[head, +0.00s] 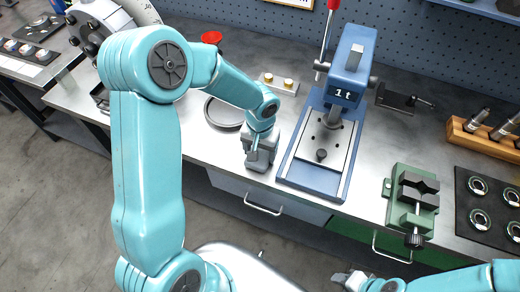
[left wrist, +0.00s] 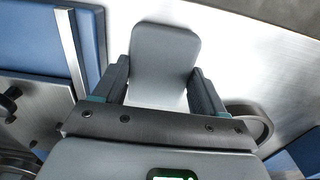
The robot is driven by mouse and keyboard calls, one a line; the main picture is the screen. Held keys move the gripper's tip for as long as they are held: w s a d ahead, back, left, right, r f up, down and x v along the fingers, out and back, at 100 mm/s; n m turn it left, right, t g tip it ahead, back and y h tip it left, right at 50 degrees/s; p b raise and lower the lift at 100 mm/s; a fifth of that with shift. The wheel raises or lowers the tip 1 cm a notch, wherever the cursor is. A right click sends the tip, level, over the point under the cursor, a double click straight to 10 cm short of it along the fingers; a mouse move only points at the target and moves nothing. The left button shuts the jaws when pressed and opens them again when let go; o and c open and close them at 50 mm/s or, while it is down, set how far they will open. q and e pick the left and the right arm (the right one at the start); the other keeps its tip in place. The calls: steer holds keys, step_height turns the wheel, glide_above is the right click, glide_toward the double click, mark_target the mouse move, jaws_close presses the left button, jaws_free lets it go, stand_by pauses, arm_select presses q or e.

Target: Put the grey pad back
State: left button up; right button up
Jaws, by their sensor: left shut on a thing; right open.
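The grey pad (left wrist: 164,55) is a flat plate with rounded corners. In the left wrist view it sits between the two dark fingers of my left gripper (left wrist: 162,82), which is shut on it. In the head view my left gripper (head: 257,160) is low over the front edge of the bench, just left of the blue press. I cannot clearly tell the pad from the gripper there. Whether the pad touches the bench is unclear. My right gripper (head: 350,279) is open, at the bottom of the head view, in front of the bench.
The blue press (head: 350,65) with its red lever stands right of my left gripper. A dark round dish (head: 222,112) and a small plate with brass knobs (head: 279,83) lie behind it. A green vise (head: 412,205) stands farther right. Drawer handles (head: 263,205) stick out below the bench edge.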

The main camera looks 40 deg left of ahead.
mark_target(261, 153)
arm_select(q)
steer(key=shift+f, duration=0.25)
steer(key=o, duration=1.1)
steer(key=shift+w, duration=0.15)
steer(key=shift+r, duration=0.1)
steer(key=shift+r, duration=0.2)
step_height(261, 153, up, 12)
steer(key=shift+b, duration=0.4)
